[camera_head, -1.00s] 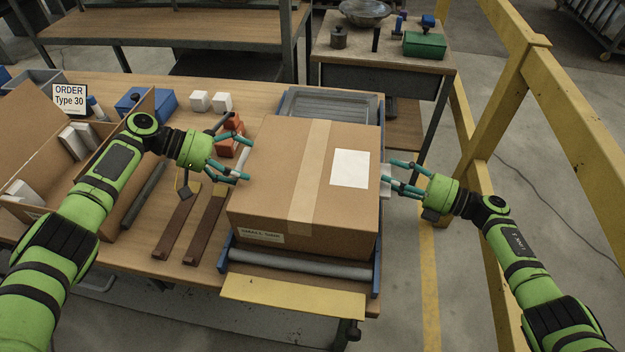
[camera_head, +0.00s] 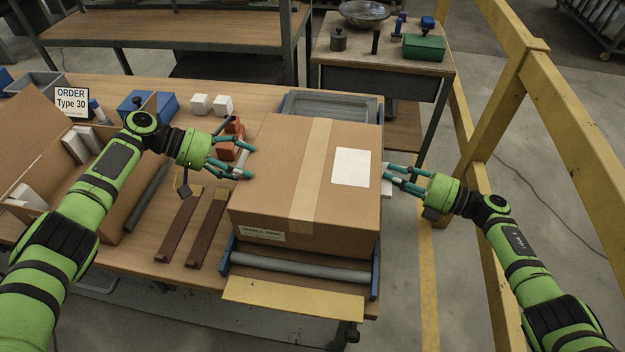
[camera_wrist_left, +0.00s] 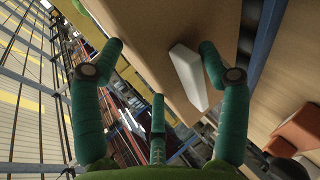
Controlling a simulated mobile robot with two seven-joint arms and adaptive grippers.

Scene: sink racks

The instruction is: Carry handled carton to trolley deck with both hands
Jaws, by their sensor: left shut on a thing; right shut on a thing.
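The brown carton (camera_head: 270,190) with a tape strip and white label is at the centre, over a roller stand with blue rails (camera_head: 375,275). My left gripper (camera_head: 248,162) is shut at its left side; in the left wrist view, a white handle (camera_wrist_left: 188,78) on the carton wall (camera_wrist_left: 150,40) lies between its fingers. My right gripper (camera_head: 388,176) is shut at the right side, on a white handle (camera_head: 387,187) mostly hidden by the fingers. The carton looks level; whether it is clear of the rollers, I cannot tell. I cannot make out a trolley deck.
An open box (camera_head: 125,205) and dark brown bars (camera_head: 208,228) lie left on the table. Orange blocks (camera_head: 228,150) sit close behind my left gripper. A yellow railing (camera_head: 545,110) runs along the right. A yellow plate (camera_head: 292,299) is in front of the rollers.

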